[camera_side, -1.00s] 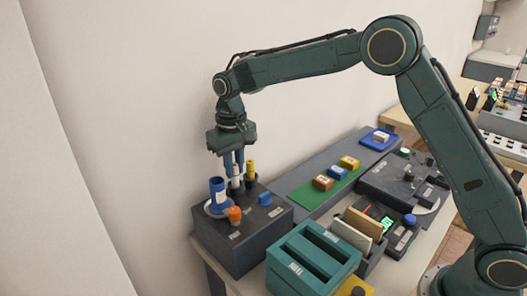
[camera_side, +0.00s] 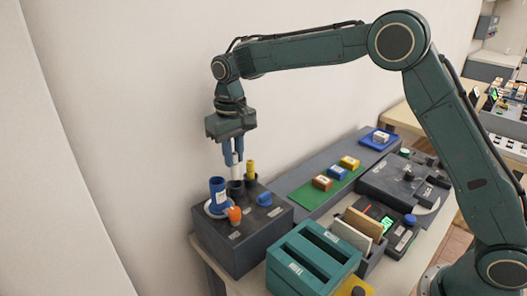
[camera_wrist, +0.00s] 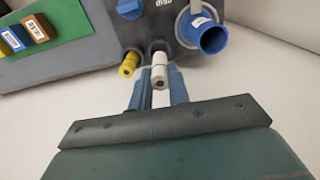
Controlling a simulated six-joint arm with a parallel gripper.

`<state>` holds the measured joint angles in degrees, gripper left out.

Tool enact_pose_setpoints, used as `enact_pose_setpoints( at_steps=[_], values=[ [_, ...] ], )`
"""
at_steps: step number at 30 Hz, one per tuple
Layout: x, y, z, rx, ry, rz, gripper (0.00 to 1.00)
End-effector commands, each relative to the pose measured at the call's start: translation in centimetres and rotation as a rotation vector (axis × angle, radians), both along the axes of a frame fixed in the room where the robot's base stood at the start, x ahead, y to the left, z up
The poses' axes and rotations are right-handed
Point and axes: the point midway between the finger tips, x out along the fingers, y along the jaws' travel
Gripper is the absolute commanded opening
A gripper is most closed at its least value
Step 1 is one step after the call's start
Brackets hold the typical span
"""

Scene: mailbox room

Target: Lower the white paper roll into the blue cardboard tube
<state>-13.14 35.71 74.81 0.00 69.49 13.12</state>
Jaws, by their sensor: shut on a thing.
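My gripper (camera_side: 232,158) is shut on the white paper roll (camera_side: 237,171), which hangs upright between the fingers above the dark box. The roll's lower end is close to a dark round holder (camera_side: 236,187); I cannot tell if it is fully clear of it. The blue cardboard tube (camera_side: 218,193) stands upright just left of the roll, in a light ring on the box. In the wrist view the roll (camera_wrist: 159,70) shows between the fingers, and the tube's open, empty-looking mouth (camera_wrist: 213,39) is to its upper right.
A yellow roll (camera_side: 251,168) stands close to the right of the white one. An orange knob (camera_side: 234,215) and a blue knob (camera_side: 264,199) are on the dark box (camera_side: 245,242). A teal slotted rack (camera_side: 312,262) is in front. The wall is close behind.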

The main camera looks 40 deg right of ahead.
Motion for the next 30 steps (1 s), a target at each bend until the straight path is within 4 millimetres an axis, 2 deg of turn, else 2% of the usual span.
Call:
enact_pose_setpoints(
  at_steps=[6, 10, 24, 30],
  values=[
    [0.0, 0.1, 0.1, 0.0, -0.001, 0.0, 0.0],
    [-0.1, 0.7, 0.9, 0.001, -0.003, 0.002, 0.0],
    [-1.9, 6.2, 8.0, 0.001, -0.003, 0.002, 0.0],
    [-2.3, 6.8, 8.9, 0.0, -0.001, 0.001, 0.0]
  ],
)
